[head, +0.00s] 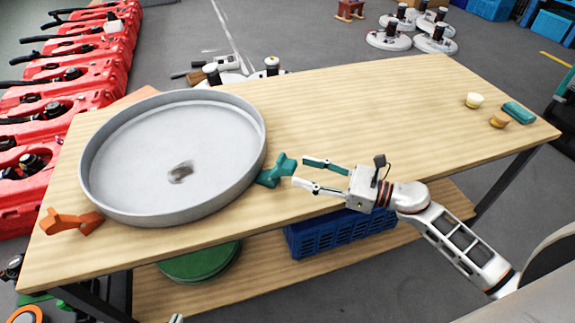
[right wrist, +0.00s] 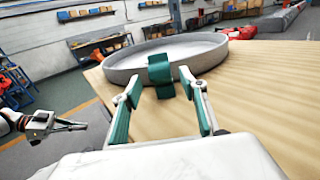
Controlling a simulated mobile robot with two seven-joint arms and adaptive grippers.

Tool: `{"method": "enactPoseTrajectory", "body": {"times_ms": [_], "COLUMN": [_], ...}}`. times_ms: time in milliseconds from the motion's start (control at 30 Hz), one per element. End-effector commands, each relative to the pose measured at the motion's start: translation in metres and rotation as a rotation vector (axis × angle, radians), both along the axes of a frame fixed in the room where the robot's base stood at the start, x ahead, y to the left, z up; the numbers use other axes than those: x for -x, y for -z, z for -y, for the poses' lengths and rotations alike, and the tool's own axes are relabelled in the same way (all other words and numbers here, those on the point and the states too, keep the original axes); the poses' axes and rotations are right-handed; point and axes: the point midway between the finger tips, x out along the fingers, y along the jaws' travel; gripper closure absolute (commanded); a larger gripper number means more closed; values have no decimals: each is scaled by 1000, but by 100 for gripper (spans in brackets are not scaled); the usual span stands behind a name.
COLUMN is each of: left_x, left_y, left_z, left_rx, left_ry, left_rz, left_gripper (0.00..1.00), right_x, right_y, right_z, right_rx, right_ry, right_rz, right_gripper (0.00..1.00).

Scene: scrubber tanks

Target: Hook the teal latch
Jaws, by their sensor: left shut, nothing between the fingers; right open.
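The teal latch (head: 278,170) sits at the right side of the rim of a round grey tank (head: 92,188). In the right wrist view the latch (right wrist: 160,70) stands upright against the tank wall, straight ahead. My right gripper (head: 299,172) is open, its fingertips at the latch's outer end, one on either side. Whether they touch it I cannot tell. In the right wrist view this gripper (right wrist: 160,84) has nothing clamped. My left gripper (right wrist: 82,126) is shut and empty, off to the left; a small tip of it (head: 176,318) shows at the head view's bottom edge.
An orange latch (head: 72,221) is at the tank's left side. A blue crate (head: 325,238) is on the lower shelf.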

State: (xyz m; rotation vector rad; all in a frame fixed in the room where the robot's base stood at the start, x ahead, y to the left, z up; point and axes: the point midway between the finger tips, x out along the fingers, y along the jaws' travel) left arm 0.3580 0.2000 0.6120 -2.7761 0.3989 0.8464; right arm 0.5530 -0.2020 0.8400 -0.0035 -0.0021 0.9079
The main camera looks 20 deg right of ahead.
Motion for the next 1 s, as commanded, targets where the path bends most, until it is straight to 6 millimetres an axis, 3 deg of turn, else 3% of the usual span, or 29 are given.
{"method": "enactPoseTrajectory", "body": {"times_ms": [300,667,833,867,1000], "left_x": [7,4,3,3,3], "left_y": [2,-1,-1,-1,-2], "left_z": [-3,-4,-4,-4,-4], "left_rx": [0,1,0,0,-1], "left_ry": [-2,-3,-3,-3,-2], "left_rz": [-18,-10,-9,-9,-9], "left_gripper": [100,100,100,100,100], "right_x": [-26,-30,-30,-30,-30], "right_y": [-2,0,0,0,0], "right_z": [-33,-38,-38,-38,-38], "right_rx": [-3,-3,-3,-3,-2], "right_ry": [1,1,1,1,1], "right_rz": [0,-3,-3,-3,-3], "right_gripper": [57,57,96,100,100]}}
